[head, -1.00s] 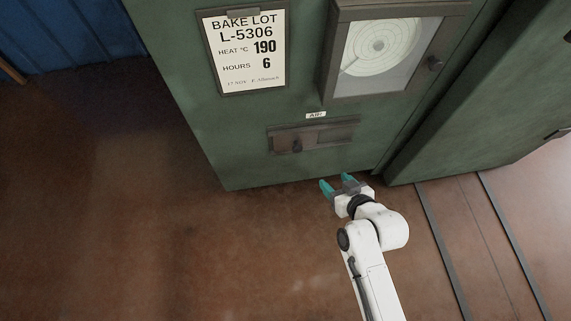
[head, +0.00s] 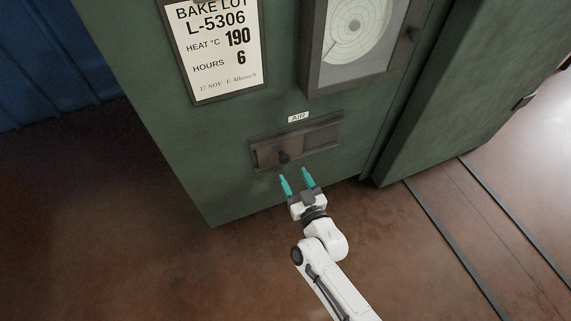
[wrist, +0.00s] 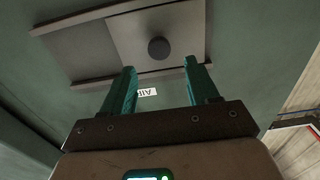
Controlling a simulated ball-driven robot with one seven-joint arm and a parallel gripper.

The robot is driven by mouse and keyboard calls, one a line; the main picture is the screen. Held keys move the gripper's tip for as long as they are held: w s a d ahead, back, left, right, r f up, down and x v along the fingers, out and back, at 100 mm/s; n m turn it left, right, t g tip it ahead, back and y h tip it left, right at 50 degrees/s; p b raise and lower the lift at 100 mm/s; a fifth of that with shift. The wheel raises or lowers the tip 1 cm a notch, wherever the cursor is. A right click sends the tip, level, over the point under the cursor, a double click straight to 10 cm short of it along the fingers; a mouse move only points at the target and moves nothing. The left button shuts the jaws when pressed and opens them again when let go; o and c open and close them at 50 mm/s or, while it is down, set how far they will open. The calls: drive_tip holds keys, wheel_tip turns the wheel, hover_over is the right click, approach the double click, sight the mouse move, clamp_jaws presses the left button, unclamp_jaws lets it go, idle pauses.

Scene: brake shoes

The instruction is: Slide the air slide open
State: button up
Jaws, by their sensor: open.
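The air slide (head: 268,154) is a brown metal plate in a horizontal frame (head: 322,134) on the green cabinet, below a small "AIR" label (head: 298,117). A dark round knob (head: 284,157) stands out from the plate, toward the left half of the frame. My gripper (head: 296,183) has two teal fingers, open and empty, just below the knob and apart from it. In the wrist view the knob (wrist: 158,48) shows beyond and between the open fingertips (wrist: 160,68), with the slide plate around it.
The green cabinet (head: 185,140) carries a bake lot card (head: 222,60) and a chart recorder (head: 352,35) above the slide. A green door (head: 470,90) stands at the right over floor rails (head: 455,245). The brown floor at left is clear.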

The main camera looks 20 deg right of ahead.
sight(286, 161)
drive_tip(key=shift+w+b, duration=0.45)
drive_tip(key=shift+w, duration=2.75)
drive_tip(key=shift+c, duration=0.3)
clamp_jaws()
